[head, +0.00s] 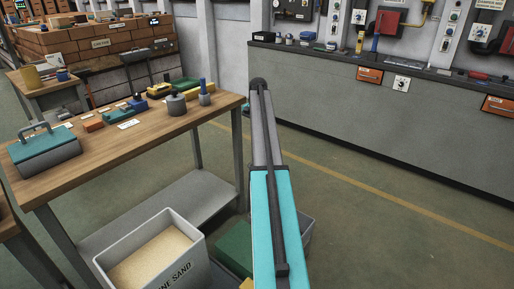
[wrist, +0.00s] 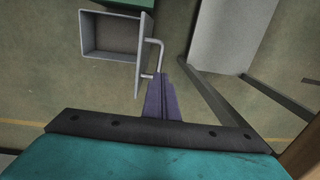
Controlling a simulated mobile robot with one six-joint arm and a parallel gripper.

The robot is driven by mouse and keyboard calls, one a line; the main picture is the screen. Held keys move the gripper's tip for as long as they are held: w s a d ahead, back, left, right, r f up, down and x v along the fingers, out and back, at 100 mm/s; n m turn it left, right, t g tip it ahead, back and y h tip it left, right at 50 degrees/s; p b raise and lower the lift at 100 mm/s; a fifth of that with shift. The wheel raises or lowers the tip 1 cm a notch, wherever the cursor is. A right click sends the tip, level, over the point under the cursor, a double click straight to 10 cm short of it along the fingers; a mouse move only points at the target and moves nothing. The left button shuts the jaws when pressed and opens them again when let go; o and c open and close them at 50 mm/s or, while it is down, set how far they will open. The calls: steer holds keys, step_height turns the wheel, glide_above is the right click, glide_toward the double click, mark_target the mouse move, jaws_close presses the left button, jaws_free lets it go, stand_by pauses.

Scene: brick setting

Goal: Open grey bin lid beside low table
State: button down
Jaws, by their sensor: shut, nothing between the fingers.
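The grey bin (wrist: 108,34) shows in the wrist view at the upper left, and I look into its empty-looking inside. Its lid (wrist: 146,45) stands up on the bin's right side, seen nearly edge-on, so the bin is open. A pale bent handle (wrist: 159,53) sticks out from the lid's right face. My gripper (wrist: 163,78) is shut and empty, its fingertips by the handle's lower end; I cannot tell whether they touch. In the head view a grey bin (head: 307,236) is mostly hidden behind my arm.
A wooden table (head: 100,157) with a grey lower shelf (head: 182,203) stands at left, carrying a teal-lidded box (head: 45,152) and small items. A sand bin (head: 205,258) and a green box (head: 234,245) stand near my arm. A long counter (head: 390,105) lines the back; floor at right is clear.

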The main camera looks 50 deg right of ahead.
steer(key=s+d+f+t+p, duration=0.1)
steer(key=s+f+t+p, duration=0.2)
steer(key=s, duration=0.4)
steer(key=t+p, duration=0.1)
steer(key=t, duration=0.1)
steer(key=shift+d+t, duration=0.15)
steer(key=shift+t, duration=0.15)
steer(key=shift+f, duration=0.2)
steer(key=x, duration=0.9)
steer(key=shift+a+f, duration=0.2)
steer(key=shift+f, duration=0.1)
steer(key=shift+w, duration=0.25)
